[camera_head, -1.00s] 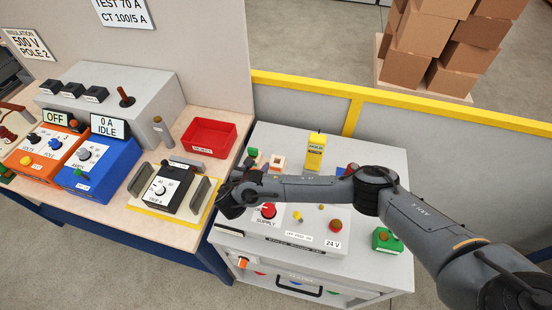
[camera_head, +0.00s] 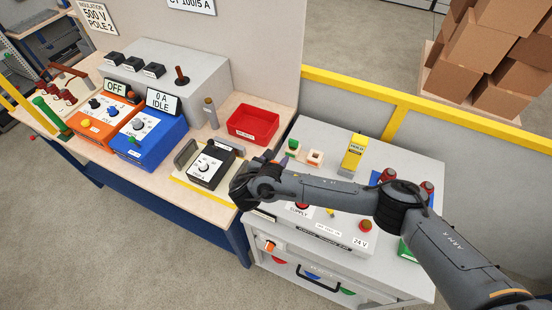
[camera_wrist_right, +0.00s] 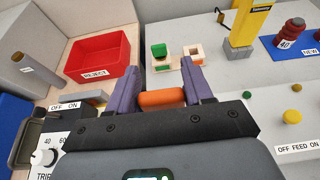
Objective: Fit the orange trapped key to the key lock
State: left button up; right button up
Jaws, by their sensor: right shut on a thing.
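My right gripper (camera_head: 256,184) reaches over the left edge of the grey cart, by the black trip box; its fingertips are hidden in the head view. In the right wrist view its two purple fingers (camera_wrist_right: 161,84) are shut on an orange rounded piece (camera_wrist_right: 161,98), which looks like the key's handle. The rest of that piece is hidden. A round orange part (camera_head: 270,246) sits on a small white plate on the cart's front face; I cannot tell whether this is the key lock. My left gripper is not in view.
The cart top (camera_head: 415,165) holds a yellow HOLD unit (camera_head: 354,153), small green and white blocks and red parts. A red reject bin (camera_head: 253,122) and the black trip box (camera_head: 210,165) stand on the bench to the left. Open floor lies before the cart.

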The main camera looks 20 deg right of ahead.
jog(key=shift+f+b, duration=1.3)
jog(key=shift+f, duration=0.25)
jog(key=shift+f+b, duration=1)
jog(key=shift+f, duration=0.35)
jog(key=shift+p, duration=0.3)
jog(key=shift+f+b, duration=0.5)
jog(key=shift+f, duration=0.1)
jog(key=shift+f+b, duration=0.65)
jog(key=shift+f, duration=0.2)
jog(key=shift+f+b, duration=0.45)
jog(key=shift+f, duration=0.15)
